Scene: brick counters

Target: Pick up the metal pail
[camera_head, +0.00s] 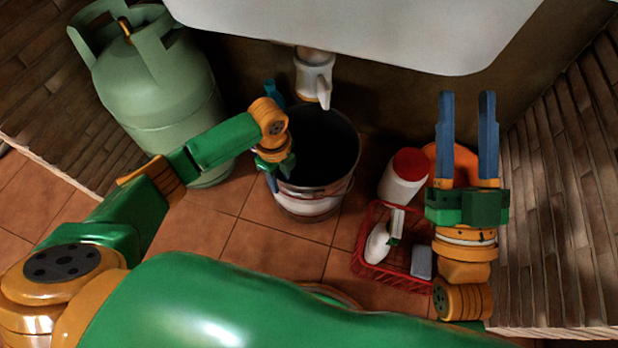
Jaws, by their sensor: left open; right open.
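The metal pail (315,203) stands upright on the tiled floor under the white basin, with a dark open top and a pale, banded outer wall. My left gripper (279,180) is open at the pail's left rim, pointing down. My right gripper (467,120) is open and empty, well to the right of the pail, with both blue fingers pointing up the picture.
A green gas cylinder (155,85) stands left of the pail. A drain pipe (314,75) hangs under the basin (370,30), just above the pail. A red basket (390,275), a red-lidded white container (403,178) and an orange round object (458,160) are right. Brick walls flank both sides.

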